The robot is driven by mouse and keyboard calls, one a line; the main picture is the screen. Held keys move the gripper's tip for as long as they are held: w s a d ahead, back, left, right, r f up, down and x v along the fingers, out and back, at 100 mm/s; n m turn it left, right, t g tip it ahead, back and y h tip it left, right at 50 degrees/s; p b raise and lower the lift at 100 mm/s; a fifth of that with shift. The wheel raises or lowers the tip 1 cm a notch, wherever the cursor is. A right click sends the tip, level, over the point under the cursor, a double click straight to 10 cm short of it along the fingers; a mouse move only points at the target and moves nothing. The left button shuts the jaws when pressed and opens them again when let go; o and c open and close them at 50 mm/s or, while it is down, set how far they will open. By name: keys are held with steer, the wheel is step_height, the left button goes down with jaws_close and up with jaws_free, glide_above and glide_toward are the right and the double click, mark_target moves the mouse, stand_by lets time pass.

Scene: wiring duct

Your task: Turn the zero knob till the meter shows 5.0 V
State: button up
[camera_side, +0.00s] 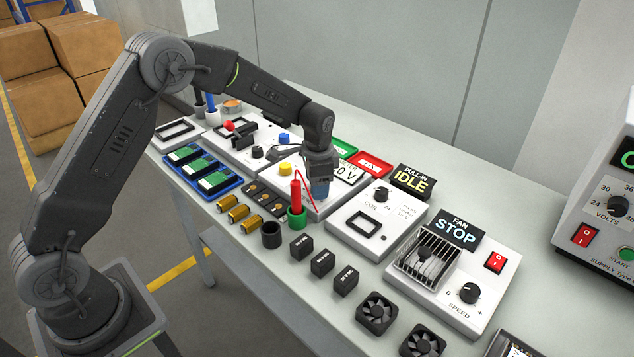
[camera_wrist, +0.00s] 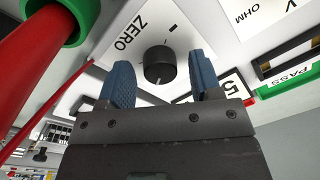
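The zero knob (camera_wrist: 159,65) is a round black knob with a white mark, beside the printed word ZERO in the wrist view. My gripper (camera_wrist: 161,74) has its two blue fingers apart, one on either side of the knob, with a gap showing on each side. In the side view my gripper (camera_side: 321,186) points down over the white meter panel (camera_side: 290,188) and hides the knob. The meter display (camera_side: 347,172) is partly covered by my gripper; only "0 V" shows. In the wrist view the display (camera_wrist: 232,88) shows part of a digit like 5, cut off by a finger.
A red probe (camera_side: 296,193) with a red lead stands in a green holder (camera_side: 297,217) just in front of my gripper. A coil panel (camera_side: 376,215) marked IDLE and a fan panel (camera_side: 455,270) marked STOP stand to the right. Green and red trays lie behind.

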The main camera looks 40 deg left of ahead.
step_height(320, 180, up, 14)
steer(key=shift+s+d, duration=0.2)
steer(key=shift+d, duration=0.15)
stand_by(0.4)
steer(key=s+d+r+n+t, duration=0.1)
steer(key=s+r+n, duration=0.1)
steer(key=s+r, duration=0.45)
steer(key=s+r+n+t, duration=0.2)
steer(key=s+r, duration=0.1)
steer(key=s, duration=0.6)
steer(key=s+f+n+t, duration=0.2)
steer(key=s, duration=1.3)
steer(key=shift+d+f+n, duration=0.25)
steer(key=shift+d+n, duration=0.1)
steer(key=shift+n, duration=0.05)
